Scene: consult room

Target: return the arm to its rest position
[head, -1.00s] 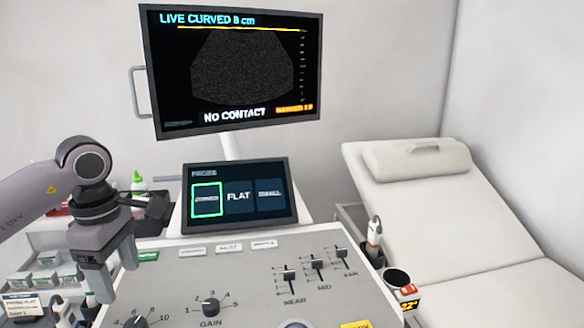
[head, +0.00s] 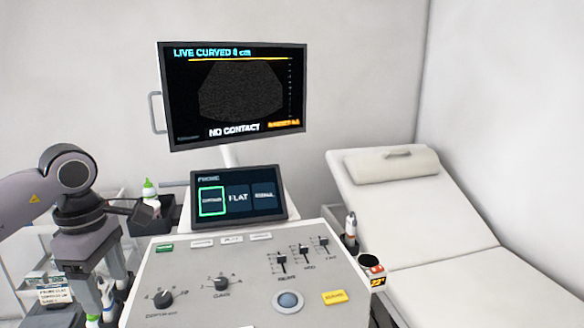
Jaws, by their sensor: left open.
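My left gripper (head: 108,302) comes in from the left, pointing down beside the left edge of the ultrasound console (head: 205,262). It is open, and I see nothing held in it. My right gripper is not in view.
The monitor (head: 235,95) reads LIVE CURVED and NO CONTACT. The touch screen (head: 238,195) has its left tile outlined green. A probe (head: 350,228) and a round holder (head: 369,262) sit at the console's right side. The couch (head: 440,240) is empty. A green-capped bottle (head: 149,190) stands behind my arm.

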